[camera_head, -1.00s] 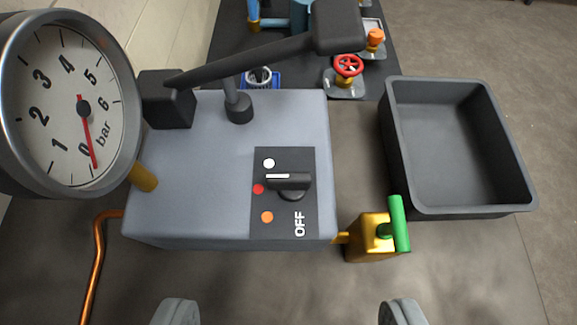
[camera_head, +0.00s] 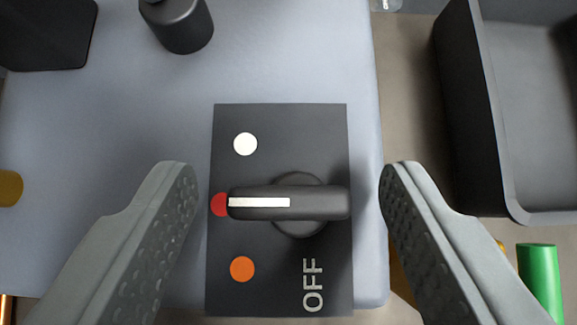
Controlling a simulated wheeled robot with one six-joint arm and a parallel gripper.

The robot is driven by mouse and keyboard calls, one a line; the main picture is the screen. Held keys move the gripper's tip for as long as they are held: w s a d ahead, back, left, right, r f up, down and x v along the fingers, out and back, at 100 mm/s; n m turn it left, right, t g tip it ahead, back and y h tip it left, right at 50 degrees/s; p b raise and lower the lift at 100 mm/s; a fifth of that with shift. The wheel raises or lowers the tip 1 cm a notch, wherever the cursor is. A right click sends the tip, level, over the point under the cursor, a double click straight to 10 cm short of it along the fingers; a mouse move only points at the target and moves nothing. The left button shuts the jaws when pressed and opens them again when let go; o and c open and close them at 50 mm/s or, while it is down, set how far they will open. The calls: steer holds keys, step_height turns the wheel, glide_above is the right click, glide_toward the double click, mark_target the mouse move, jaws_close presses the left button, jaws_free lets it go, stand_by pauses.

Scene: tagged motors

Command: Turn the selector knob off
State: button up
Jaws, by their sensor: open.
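The black selector knob (camera_head: 325,203) sits on a dark plate (camera_head: 235,308) on top of a grey-blue box. Its bar lies level across the picture, and its white line points left at the red dot (camera_head: 219,204). A white dot (camera_head: 245,144) is above it and an orange dot (camera_head: 242,269) below it. The word OFF (camera_head: 313,285) is printed sideways at the plate's lower right. My gripper (camera_head: 287,188) is open, with one finger left and one right of the knob. Neither finger appears to touch it.
The grey-blue box top (camera_head: 110,120) is clear around the plate. A black cylindrical base (camera_head: 180,22) and a black block (camera_head: 45,32) stand at the upper left. A green handle (camera_head: 540,280) is at the lower right. A dark open bin (camera_head: 535,120) is on the right.

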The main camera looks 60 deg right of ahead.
steer(key=c, duration=1)
steer(key=n+t+y, duration=0.1)
steer(key=n, duration=0.1)
steer(key=n+t+y, duration=0.1)
steer(key=n, duration=0.1)
steer(key=shift+s+d, duration=0.2)
steer(key=n+t+y, duration=0.1)
steer(key=n, duration=0.1)
steer(key=n+y, duration=0.2)
steer(key=shift+s+d+n+t+y, duration=0.15)
steer(key=shift+n+t+y, duration=0.15)
steer(key=shift+n+t, duration=0.1)
steer(key=n+y, duration=0.3)
steer(key=n, duration=0.1)
steer(key=shift+d, duration=0.2)
steer(key=shift+d+n+g+y, duration=0.1)
steer(key=shift+n+g+y, duration=0.2)
steer(key=shift+n+y, duration=0.8)
steer(key=shift+d+n+g+y, duration=0.1)
steer(key=shift+n+g+y, duration=0.2)
steer(key=shift+n+y, duration=0.8)
steer(key=shift+n, duration=0.4)
